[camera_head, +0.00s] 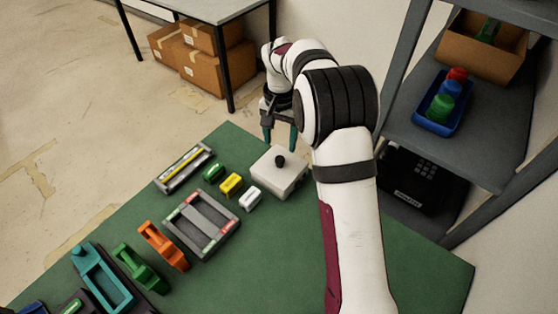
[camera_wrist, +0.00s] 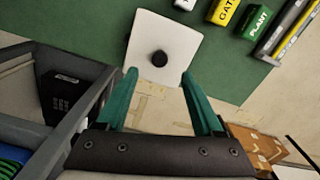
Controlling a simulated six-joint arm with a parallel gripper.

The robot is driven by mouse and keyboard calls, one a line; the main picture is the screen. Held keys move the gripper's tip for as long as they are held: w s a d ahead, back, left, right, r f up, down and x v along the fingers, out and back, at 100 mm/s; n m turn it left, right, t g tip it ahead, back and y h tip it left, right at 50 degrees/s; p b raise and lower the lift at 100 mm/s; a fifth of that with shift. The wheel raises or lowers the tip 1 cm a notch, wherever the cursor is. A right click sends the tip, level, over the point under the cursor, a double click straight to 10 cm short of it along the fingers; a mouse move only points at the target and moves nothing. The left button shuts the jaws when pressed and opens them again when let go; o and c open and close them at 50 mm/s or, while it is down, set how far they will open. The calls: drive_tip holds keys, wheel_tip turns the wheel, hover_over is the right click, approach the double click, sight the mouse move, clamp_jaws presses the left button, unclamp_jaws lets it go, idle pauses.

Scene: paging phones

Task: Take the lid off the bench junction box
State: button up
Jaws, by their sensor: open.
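The junction box (camera_head: 278,172) is a white box on the green bench, with its flat white lid (camera_wrist: 142,45) on top. A round black knob (camera_head: 280,160) stands in the middle of the lid; it also shows in the wrist view (camera_wrist: 159,58). My gripper (camera_head: 280,141) has teal fingers and is at the far side of the box. In the wrist view my gripper (camera_wrist: 162,78) is open and empty, its fingertips apart and pointing toward the lid with the knob between their lines. I cannot tell the exact height gap to the knob.
Green, yellow and white labelled blocks (camera_head: 231,184) lie left of the box, by a grey frame (camera_head: 202,223) and a grey rail tray (camera_head: 184,168). Orange, green and teal handled pieces (camera_head: 163,245) stand at front left. A grey shelf (camera_head: 440,130) rises at right. The bench (camera_head: 270,260) is clear in front.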

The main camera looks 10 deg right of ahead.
sight(279, 159)
wheel_tip(279, 159, down, 7)
drive_tip(key=shift+s+r, duration=0.1)
drive_tip(key=shift+s, duration=0.05)
clamp_jaws()
idle(0.4)
